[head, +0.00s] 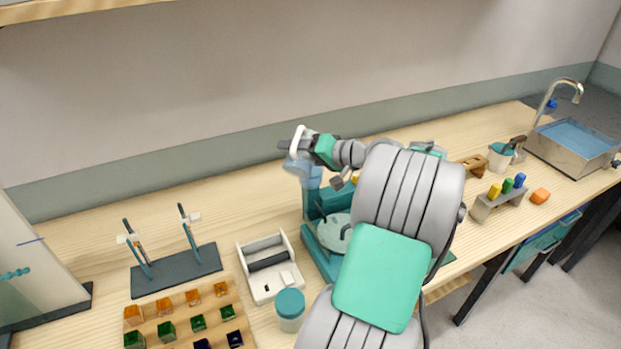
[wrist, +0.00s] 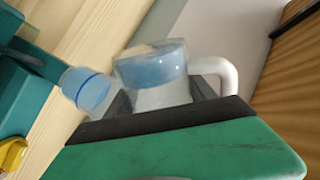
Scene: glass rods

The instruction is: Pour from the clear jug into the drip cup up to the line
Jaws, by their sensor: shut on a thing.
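The clear jug (head: 295,164) has a white handle (head: 298,139) and is held up in the air above the bench by my gripper (head: 311,148). In the wrist view the jug (wrist: 150,68) holds blue liquid, and its handle (wrist: 228,72) shows on the right. My gripper is shut on the jug; its green and dark jaw hides the jug's lower part. The drip cup (wrist: 86,90) is small and clear with a blue line, close beside the jug in the wrist view. Its liquid level is unclear. In the head view a bluish cup shape shows just below the jug.
A teal apparatus (head: 320,200) stands under the jug. A white device (head: 271,270), a teal-lidded jar (head: 290,305), a rod stand (head: 176,270) and a rack of coloured blocks (head: 185,318) are to the left. A sink (head: 575,145) is far right. My arm hides the middle bench.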

